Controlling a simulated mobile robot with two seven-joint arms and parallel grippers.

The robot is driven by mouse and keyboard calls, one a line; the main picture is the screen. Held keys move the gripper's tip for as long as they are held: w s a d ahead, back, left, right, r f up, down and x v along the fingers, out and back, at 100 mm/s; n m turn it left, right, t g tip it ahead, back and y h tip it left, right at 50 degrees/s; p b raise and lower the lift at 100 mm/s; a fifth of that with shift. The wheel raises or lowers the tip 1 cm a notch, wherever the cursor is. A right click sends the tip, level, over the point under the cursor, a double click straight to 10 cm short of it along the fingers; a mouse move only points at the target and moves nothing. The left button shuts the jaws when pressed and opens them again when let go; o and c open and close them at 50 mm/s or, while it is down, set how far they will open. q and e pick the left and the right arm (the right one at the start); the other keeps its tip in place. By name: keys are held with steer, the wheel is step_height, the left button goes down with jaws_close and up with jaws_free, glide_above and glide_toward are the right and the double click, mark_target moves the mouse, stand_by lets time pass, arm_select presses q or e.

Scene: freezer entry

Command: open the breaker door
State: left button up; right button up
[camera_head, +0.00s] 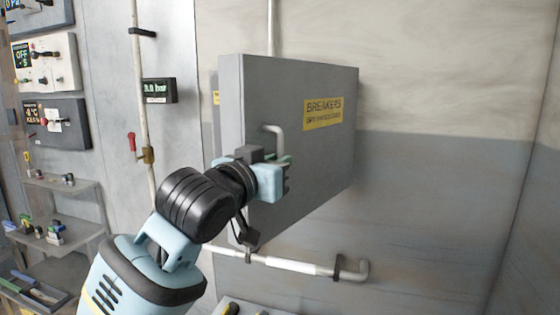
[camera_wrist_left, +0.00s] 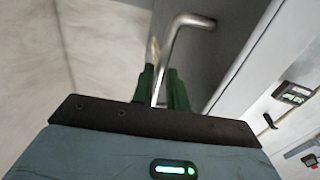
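The grey breaker door (camera_head: 310,155) has a yellow BREAKERS label (camera_head: 323,112) and a bent metal handle (camera_head: 278,132) near its left side. My left gripper (camera_head: 281,163) is at the handle's lower part, in front of the door. In the left wrist view the handle (camera_wrist_left: 177,40) runs down between the green fingers of the left gripper (camera_wrist_left: 162,85), which look closed around its bar. The lower end of the handle is hidden by the gripper. I cannot tell how far the door stands from its frame. My right gripper is not in view.
A pipe (camera_head: 290,265) runs along the wall below the cabinet. To the left are a red-handled valve (camera_head: 132,142), a pressure display (camera_head: 159,91), control panels (camera_head: 45,62) and a shelf (camera_head: 62,190) with small items. The wall right of the door is clear.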

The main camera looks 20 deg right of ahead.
arm_select(q)
steer(key=v, duration=0.5)
steer(key=shift+s+a, duration=0.2)
steer(key=shift+a, duration=0.1)
steer(key=shift+c, duration=0.4)
